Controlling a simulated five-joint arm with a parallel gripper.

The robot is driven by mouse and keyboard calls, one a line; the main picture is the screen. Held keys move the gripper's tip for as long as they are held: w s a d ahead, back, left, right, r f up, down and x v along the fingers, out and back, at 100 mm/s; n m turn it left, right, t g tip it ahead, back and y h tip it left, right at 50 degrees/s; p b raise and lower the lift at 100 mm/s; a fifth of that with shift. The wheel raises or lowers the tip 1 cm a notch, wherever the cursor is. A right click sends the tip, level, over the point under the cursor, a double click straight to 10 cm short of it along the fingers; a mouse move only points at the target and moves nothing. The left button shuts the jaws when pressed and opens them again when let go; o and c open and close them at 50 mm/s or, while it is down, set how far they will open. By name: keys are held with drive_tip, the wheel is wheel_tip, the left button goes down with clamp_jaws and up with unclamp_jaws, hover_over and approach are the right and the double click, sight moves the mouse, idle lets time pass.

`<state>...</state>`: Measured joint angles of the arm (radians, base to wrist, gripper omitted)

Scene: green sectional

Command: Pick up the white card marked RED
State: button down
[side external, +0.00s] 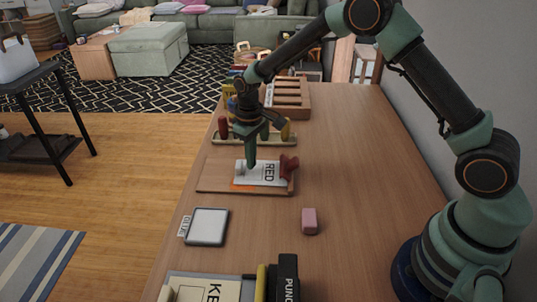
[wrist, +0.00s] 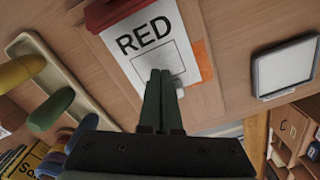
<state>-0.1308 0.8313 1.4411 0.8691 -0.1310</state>
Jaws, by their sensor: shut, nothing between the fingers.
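The white card marked RED (side external: 270,178) lies flat on a brown clipboard (side external: 216,184), with its upper edge at a dark red clip (side external: 288,169). In the wrist view the card (wrist: 135,60) shows its black lettering and a drawn square; the red clip (wrist: 110,10) covers its far edge. An orange patch (wrist: 203,62) shows along one side of the card. My gripper (side external: 251,166) points down over the card, fingers together and empty. In the wrist view my gripper (wrist: 160,75) has its tips over the drawn square. I cannot tell whether they touch the card.
A peg rack (side external: 252,140) and a wooden tray (side external: 290,100) stand behind the clipboard. A grey-framed pad (side external: 208,227), a pink block (side external: 309,221) and a black box (side external: 288,280) lie nearer. The table's right side is clear.

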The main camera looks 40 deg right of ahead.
sight(231, 172)
drive_tip(key=shift+f, duration=0.8)
idle(0.6)
drive_tip(key=shift+r, duration=0.25)
idle(0.4)
drive_tip(key=shift+w+a, duration=2.05)
drive_tip(key=shift+a, duration=0.05)
wheel_tip(231, 172, up, 7)
drive_tip(key=shift+s+d, duration=0.2)
drive_tip(key=shift+d, duration=0.05)
idle(0.4)
drive_tip(key=shift+r, duration=0.1)
